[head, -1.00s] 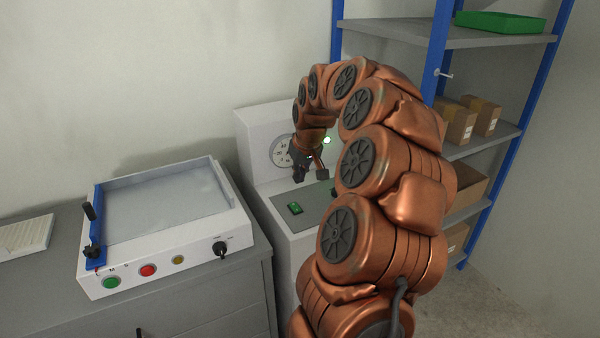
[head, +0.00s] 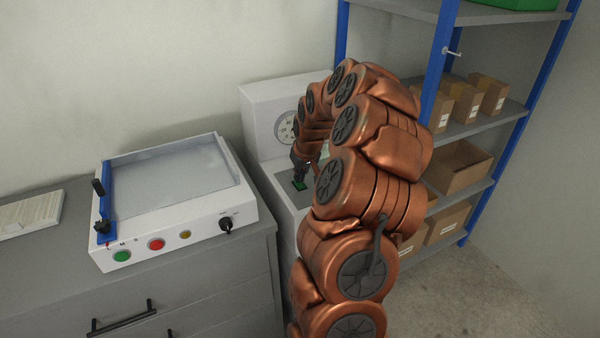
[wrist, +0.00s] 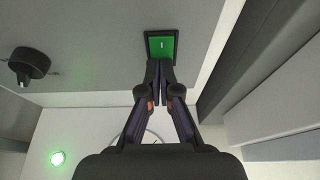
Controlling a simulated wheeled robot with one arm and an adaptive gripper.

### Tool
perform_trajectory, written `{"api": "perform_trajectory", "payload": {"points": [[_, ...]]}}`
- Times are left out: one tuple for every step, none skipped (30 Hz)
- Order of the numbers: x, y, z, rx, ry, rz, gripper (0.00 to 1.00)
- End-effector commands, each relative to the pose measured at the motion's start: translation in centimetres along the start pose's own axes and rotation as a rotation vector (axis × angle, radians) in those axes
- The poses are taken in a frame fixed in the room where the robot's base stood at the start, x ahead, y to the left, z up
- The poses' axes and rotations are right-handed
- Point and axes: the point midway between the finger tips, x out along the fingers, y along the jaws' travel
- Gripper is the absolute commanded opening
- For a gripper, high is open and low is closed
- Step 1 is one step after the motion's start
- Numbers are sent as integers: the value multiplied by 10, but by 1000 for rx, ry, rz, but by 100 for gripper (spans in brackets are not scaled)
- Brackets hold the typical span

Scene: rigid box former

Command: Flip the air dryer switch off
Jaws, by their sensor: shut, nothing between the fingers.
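The air dryer (head: 262,113) is the white and grey unit with a round dial (head: 285,128) on its upright back panel. Its switch is a green rocker in a black frame (head: 300,185) on the grey top, partly covered by my gripper in the head view. In the wrist view the green switch (wrist: 161,46) shows a white mark. My gripper (wrist: 160,66) is shut and empty, its fingertips together right at the switch's near edge. I cannot tell whether they touch it. In the head view my gripper (head: 300,172) points down over the switch.
A black knob (wrist: 29,66) and a lit green lamp (wrist: 58,158) show in the wrist view. A white box former (head: 170,200) with buttons stands on the grey cabinet at left. Blue shelving (head: 440,70) with cardboard boxes stands at right, behind my arm.

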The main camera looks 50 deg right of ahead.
Motion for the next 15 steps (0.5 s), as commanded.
{"api": "perform_trajectory", "payload": {"points": [[0, 0, 0, 0, 0, 0, 0], [0, 0, 0, 0, 0, 0, 0], [0, 0, 0, 0, 0, 0, 0], [0, 0, 0, 0, -1, 0, 0], [0, 0, 0, 0, -2, 0, 0], [1, 0, 0, 0, -6, 0, 0], [2, 0, 0, -1, -11, 0, 0], [2, 0, 0, -1, -18, 0, 0], [4, 0, 0, -1, -32, 0, 0], [5, 0, 0, 0, -44, 0, 0], [6, 0, 0, 0, -55, 0, 0], [7, 1, -2, -1, -69, 2, 0], [8, 1, -2, -1, -81, 3, 0], [7, 1, -1, -1, -79, 2, 0], [7, 1, -1, 0, -78, 1, 0]]}}
